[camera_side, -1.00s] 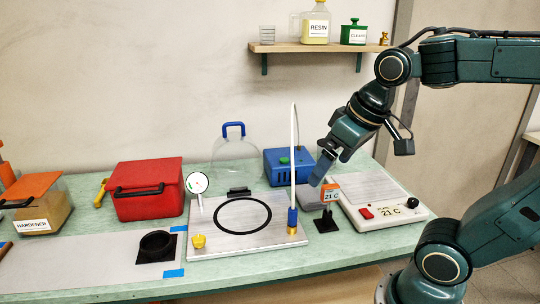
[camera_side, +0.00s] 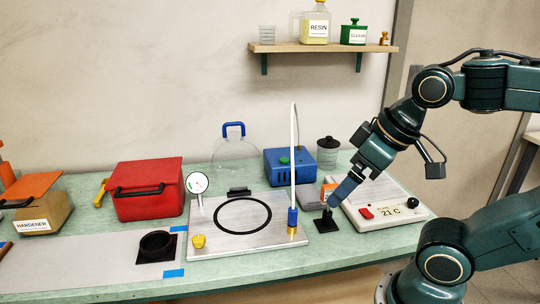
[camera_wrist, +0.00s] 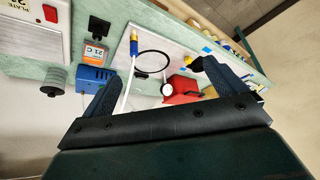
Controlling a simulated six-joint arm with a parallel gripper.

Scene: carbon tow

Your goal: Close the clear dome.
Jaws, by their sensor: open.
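The clear dome (camera_side: 234,152) with its blue handle (camera_side: 234,126) stands raised at the back edge of the metal plate (camera_side: 215,240), by a dark hinge (camera_side: 239,192). The dome is hard to make out against the wall. A black ring (camera_side: 243,213) lies bare on the plate. It also shows in the wrist view (camera_wrist: 153,52). My gripper (camera_side: 335,203) is open and empty, right of the plate, by the small orange-labelled stand (camera_side: 327,190), partly in front of it. In the wrist view my two fingers (camera_wrist: 163,85) are spread apart.
A white tube (camera_side: 294,150) rises at the plate's right corner. A round gauge (camera_side: 197,183) and a yellow knob (camera_side: 198,241) are at its left.

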